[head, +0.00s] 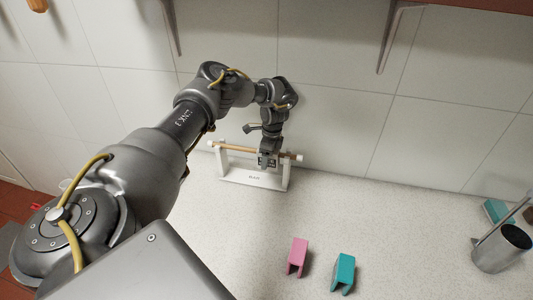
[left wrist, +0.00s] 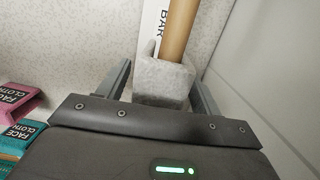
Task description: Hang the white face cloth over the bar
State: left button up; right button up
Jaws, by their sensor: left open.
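The bar (head: 235,148) is a wooden rod on a white stand (head: 240,178) against the back of the counter. In the left wrist view the bar (left wrist: 181,28) runs up from a pale grey-white folded cloth (left wrist: 160,80), which appears to be the white face cloth, straddling the bar. In the head view the cloth is mostly hidden by my left gripper (head: 268,150) at the bar's right part; a dark label shows there. My left gripper's fingers (left wrist: 162,85) are open, one on each side of the cloth. I cannot tell whether they touch it. My right gripper is out of view.
A pink folded cloth (head: 298,257) and a teal one (head: 343,272) stand on the counter in front. A metal cup (head: 500,250) and a teal item (head: 497,211) are at the right. The tiled wall (head: 330,120) is close behind the bar. Shelf brackets (head: 395,35) hang above.

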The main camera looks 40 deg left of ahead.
pick_arm(q)
jog(key=shift+r, duration=0.1)
jog(key=shift+w+r+b, duration=0.1)
jog(key=shift+r+b, duration=0.2)
jog(key=shift+r, duration=0.1)
jog(key=r, duration=0.3)
jog(key=r+b, duration=0.1)
jog(key=r, duration=0.2)
jog(key=d+r+b, duration=0.1)
jog(key=r, duration=0.1)
jog(key=shift+w+r, duration=0.2)
jog(key=shift+r, duration=0.2)
jog(key=shift+d+r, duration=0.1)
jog(key=shift+r, duration=0.4)
